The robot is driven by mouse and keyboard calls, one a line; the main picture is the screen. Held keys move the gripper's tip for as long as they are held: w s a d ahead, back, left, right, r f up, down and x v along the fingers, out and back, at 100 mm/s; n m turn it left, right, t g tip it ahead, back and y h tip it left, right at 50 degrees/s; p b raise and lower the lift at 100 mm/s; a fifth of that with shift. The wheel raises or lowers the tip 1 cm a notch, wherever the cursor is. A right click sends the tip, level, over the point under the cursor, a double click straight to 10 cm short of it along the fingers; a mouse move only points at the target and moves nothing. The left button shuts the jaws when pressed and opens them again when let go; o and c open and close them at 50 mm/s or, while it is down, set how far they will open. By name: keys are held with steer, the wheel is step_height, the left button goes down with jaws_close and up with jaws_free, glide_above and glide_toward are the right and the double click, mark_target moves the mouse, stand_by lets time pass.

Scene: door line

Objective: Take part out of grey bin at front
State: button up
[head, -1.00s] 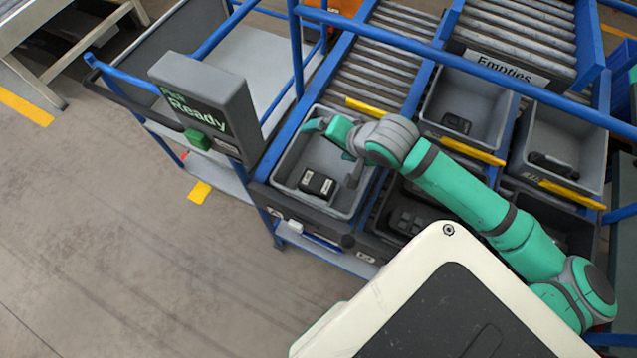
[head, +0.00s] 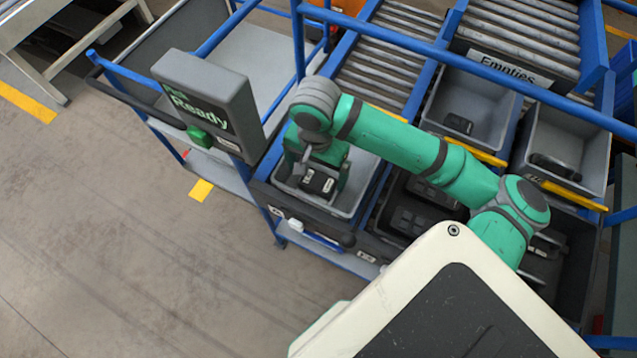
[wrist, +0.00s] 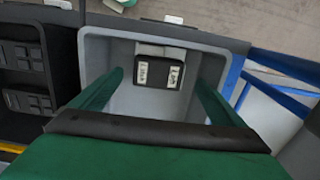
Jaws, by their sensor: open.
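The part, a small black block with two white labels (head: 318,183), lies in the grey bin (head: 362,180) at the front of the rack. In the wrist view the part (wrist: 160,69) lies near the far wall of the grey bin (wrist: 98,50). My gripper (head: 312,178) is inside or just above the bin. Its fingers are spread wide, one on each side of the part, and nothing is held. In the wrist view a gap shows between each finger and the part. How high the fingertips stand over the bin floor is unclear.
A sign reading "Ready" (head: 208,108) stands left of the bin. A dark bin (head: 410,214) with black parts is to the right. Grey bins with dark parts (head: 458,122) stand behind, under a blue rail (head: 400,45). Open floor (head: 120,260) lies at left.

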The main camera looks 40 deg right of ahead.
mark_target(318, 182)
steer(key=shift+s+d+f, duration=0.1)
steer(key=shift+f, duration=1.4)
steer(key=shift+s+f, duration=0.1)
steer(key=shift+f, duration=1.35)
steer(key=c, duration=1.5)
